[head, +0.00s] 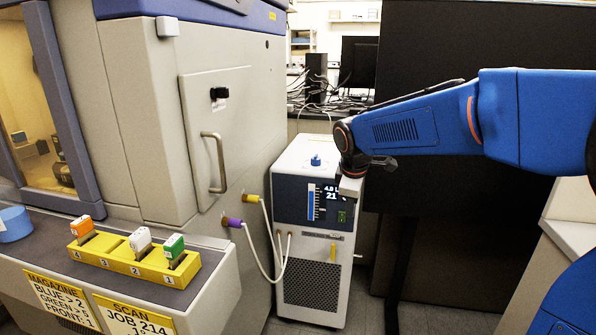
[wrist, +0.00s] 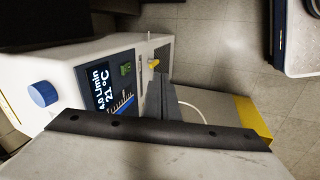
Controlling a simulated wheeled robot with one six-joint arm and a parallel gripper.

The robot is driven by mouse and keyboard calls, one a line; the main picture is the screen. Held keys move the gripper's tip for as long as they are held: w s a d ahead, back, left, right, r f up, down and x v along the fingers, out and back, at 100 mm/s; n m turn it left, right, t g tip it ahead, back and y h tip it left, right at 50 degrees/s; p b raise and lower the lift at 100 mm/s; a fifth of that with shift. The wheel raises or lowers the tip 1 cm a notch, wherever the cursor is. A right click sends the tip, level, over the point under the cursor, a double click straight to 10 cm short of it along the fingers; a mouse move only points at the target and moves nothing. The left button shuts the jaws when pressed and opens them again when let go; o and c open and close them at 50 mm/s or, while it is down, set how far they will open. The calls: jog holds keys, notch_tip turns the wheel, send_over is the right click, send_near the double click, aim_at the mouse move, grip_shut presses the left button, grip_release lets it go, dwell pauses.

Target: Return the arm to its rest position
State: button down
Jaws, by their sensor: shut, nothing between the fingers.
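My blue arm (head: 400,128) reaches in from the right in the head view. Its end hangs in front of the upper right of the chiller (head: 318,281), a white and dark blue cabinet. My gripper (wrist: 160,92) shows in the wrist view as dark grey fingers, closed together with nothing held. The chiller's display (wrist: 101,88) reads about 4.0 L/min and 21 °C. The blue knob (wrist: 43,94), green switch (wrist: 126,69) and yellow valve handle (wrist: 153,63) also show there. In the head view the gripper partly covers the chiller's display edge; its fingertips are hard to make out.
A large instrument cabinet (head: 150,110) with a door handle (head: 214,162) stands left. A yellow magazine (head: 135,258) holds orange, white and green tagged pieces. White hoses (head: 262,255) join cabinet and chiller. A dark panel (head: 440,230) stands behind my arm. Floor shows in front.

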jog(key=s+d+f+m, duration=0.1)
jog(key=s+m, duration=0.3)
jog(key=s, duration=0.6)
jog(key=s+d+f+m, duration=0.2)
jog(key=s+d+m, duration=0.2)
jog(key=s, duration=0.7)
jog(key=s+d+f+m+t+y, duration=0.1)
jog(key=s+d+m, duration=0.2)
jog(key=s, duration=0.8)
jog(key=shift+s+f+m, duration=0.2)
jog(key=shift+f+m, duration=0.2)
jog(key=shift+m, duration=0.6)
